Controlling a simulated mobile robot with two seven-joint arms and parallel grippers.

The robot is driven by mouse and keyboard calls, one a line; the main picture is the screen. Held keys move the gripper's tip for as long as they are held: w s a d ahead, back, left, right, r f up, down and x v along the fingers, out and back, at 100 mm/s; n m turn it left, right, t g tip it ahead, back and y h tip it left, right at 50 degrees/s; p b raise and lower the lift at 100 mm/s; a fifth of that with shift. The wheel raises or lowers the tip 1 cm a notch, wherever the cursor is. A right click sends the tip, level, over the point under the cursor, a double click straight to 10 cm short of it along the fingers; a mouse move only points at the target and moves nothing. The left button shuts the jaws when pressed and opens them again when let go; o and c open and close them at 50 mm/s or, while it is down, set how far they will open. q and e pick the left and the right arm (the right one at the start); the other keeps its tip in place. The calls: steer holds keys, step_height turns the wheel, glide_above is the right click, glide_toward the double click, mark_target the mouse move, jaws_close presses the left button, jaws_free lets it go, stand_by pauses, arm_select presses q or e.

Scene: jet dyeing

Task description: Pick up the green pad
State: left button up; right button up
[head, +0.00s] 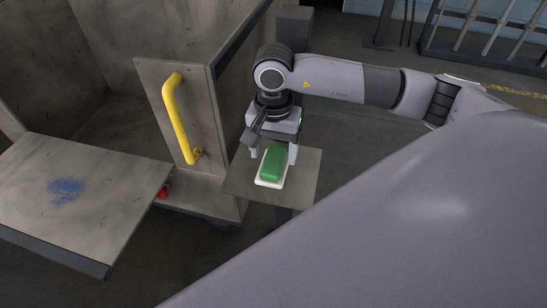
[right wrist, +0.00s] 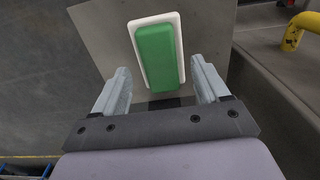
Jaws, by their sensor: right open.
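The green pad (head: 271,164) lies on a white tray (head: 260,182) on a small grey stand, seen in the head view. My right gripper (head: 273,157) is above the stand, pointing down, with its fingers on either side of the pad. In the right wrist view the pad (right wrist: 160,56) and the white tray (right wrist: 139,48) show ahead of the open fingers (right wrist: 160,84). Gaps show between the pad and both fingers. The gripper holds nothing. My left gripper is not in view.
The grey stand (head: 305,178) is small, with bare top around the tray. Left of it stands a grey panel with a yellow handle (head: 177,120). A flat table (head: 110,195) with a blue stain (head: 66,188) is further left. A small red thing (head: 163,191) is low between them.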

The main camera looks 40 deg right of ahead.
steer(key=shift+f, duration=1.1)
steer(key=c, duration=1.2)
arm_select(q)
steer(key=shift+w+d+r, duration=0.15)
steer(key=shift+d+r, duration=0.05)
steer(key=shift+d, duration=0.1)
arm_select(e)
steer(key=shift+o, duration=0.2)
steer(key=shift+r, duration=0.1)
step_height(320, 180, up, 10)
steer(key=r+p, duration=0.1)
steer(key=p, duration=0.1)
step_height(320, 180, up, 9)
steer(key=p, duration=0.1)
glide_above(273, 159)
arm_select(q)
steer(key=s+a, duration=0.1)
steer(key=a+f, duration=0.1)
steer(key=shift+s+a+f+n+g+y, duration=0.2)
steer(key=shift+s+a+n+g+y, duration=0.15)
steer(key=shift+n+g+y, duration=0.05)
arm_select(e)
steer(key=shift+s, duration=0.1)
